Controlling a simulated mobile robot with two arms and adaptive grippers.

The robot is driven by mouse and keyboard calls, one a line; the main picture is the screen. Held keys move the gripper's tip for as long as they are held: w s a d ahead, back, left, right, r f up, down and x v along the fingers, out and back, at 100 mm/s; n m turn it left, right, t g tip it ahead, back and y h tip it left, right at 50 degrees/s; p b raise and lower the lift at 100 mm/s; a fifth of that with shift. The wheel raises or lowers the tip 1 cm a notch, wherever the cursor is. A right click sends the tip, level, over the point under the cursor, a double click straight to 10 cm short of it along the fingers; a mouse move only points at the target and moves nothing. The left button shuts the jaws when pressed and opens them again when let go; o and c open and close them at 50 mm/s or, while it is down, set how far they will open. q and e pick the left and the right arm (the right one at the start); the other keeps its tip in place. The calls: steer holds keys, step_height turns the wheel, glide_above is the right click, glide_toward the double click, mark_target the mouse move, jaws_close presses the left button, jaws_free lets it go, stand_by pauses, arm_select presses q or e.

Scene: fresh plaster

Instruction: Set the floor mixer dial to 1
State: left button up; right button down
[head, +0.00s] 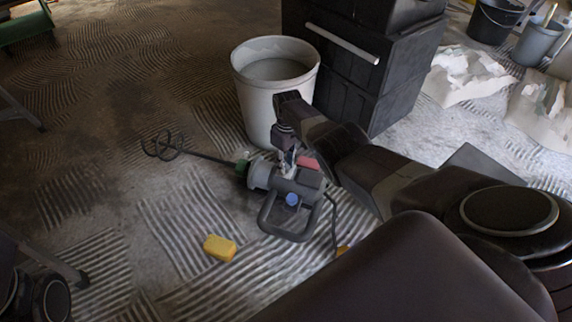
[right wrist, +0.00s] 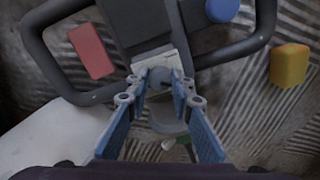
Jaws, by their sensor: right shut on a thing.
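The floor mixer (head: 290,188) lies on the floor, with its grey looped handle toward me and its whisk paddle (head: 165,147) pointing left. My right gripper (head: 288,160) reaches down onto the mixer body from above. In the right wrist view, the blue-padded fingers (right wrist: 160,92) close around a small grey dial (right wrist: 160,75) on a pale plate. I cannot read the dial's marks or setting. My left gripper is not in view.
A white bucket (head: 251,100) stands just behind the mixer, near my right arm. Dark stacked boxes (head: 345,95) stand behind it. A yellow sponge (head: 219,248) lies on the ridged floor in front. The floor to the left is mostly clear.

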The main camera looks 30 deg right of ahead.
stand_by(0.6)
steer(key=c, duration=1.7)
jaws_free()
step_height(320, 180, up, 12)
steer(key=shift+w+d, duration=0.1)
